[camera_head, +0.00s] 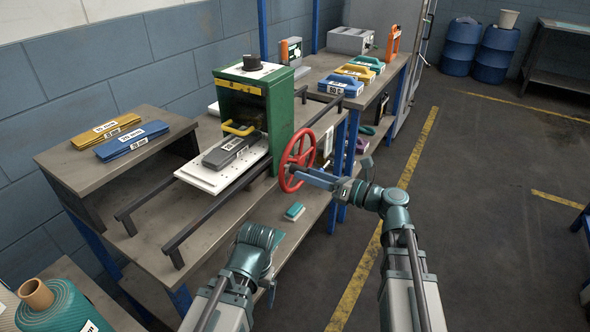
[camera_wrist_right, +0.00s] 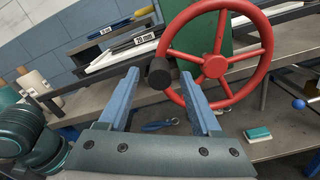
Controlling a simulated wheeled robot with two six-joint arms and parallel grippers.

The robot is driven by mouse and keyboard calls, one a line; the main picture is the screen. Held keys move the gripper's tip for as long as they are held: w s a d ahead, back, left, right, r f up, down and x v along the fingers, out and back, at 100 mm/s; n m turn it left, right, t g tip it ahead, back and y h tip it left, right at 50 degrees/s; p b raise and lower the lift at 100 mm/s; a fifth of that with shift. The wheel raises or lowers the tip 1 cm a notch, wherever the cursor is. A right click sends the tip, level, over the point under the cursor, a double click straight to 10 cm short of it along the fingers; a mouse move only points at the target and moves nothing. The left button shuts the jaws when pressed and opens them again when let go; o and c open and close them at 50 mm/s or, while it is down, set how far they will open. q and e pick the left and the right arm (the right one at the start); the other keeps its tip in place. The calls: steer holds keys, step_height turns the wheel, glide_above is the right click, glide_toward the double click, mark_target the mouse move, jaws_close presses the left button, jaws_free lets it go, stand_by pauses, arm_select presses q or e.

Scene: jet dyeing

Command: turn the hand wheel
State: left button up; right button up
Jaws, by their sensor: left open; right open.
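The red hand wheel (camera_head: 300,160) stands upright on the right side of the green machine (camera_head: 262,110). In the right wrist view the wheel (camera_wrist_right: 214,66) fills the upper right, with a dark round handle (camera_wrist_right: 159,73) on its left rim. My right gripper (camera_wrist_right: 158,85) is open; the handle appears between its blue fingertips, and I see no finger closed on it. In the head view my right gripper (camera_head: 303,176) is at the wheel's lower front and covers the handle. My left gripper (camera_head: 271,292) is low, away from the wheel, mostly hidden by its own wrist.
The machine stands on a grey bench (camera_head: 150,228) with dark rails (camera_head: 200,222). A small green and white block (camera_head: 294,211) lies on the lower shelf. A second table (camera_head: 362,95) with handled blocks stands behind. The floor to the right is open.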

steer(key=v, duration=0.7)
steer(key=shift+d, duration=0.2)
steer(key=shift+s, duration=0.15)
